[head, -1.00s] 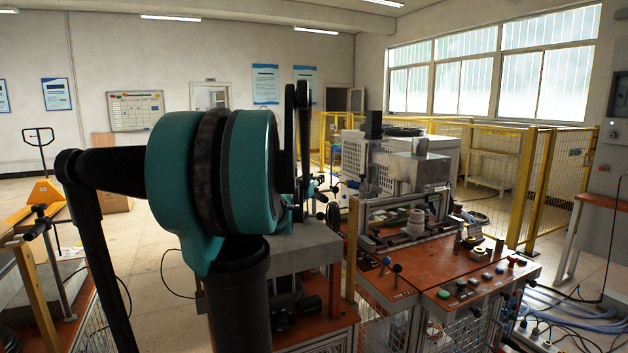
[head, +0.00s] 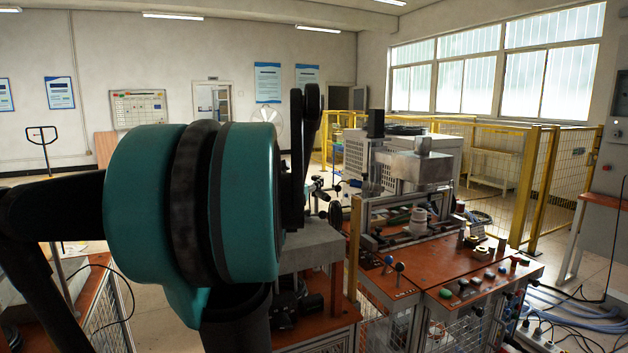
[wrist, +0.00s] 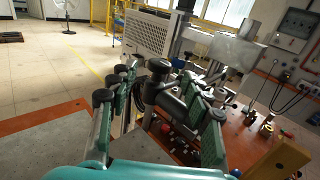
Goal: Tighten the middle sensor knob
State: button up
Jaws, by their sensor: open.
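In the wrist view my gripper (wrist: 158,108) is open, its two green-padded fingers apart on the left and right. A dark round knob (wrist: 158,68) on a dark clamp body (wrist: 176,102) shows between the fingers, with no clear contact. Which of the sensor knobs this is, I cannot tell for sure. In the head view small dark knobs and rods of the sensor stand (head: 335,212) show just right of my arm. My teal and black arm hides much of that area and I cannot make out the fingertips there.
An orange-topped workbench (head: 400,283) with coloured buttons and a metal fixture (head: 415,165) stands right of the stand. Yellow mesh fencing (head: 545,190) stands behind. Open floor shows at the left in the wrist view.

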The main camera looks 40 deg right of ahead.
jog(key=shift+v, duration=2.85)
jog(key=shift+a, duration=0.1)
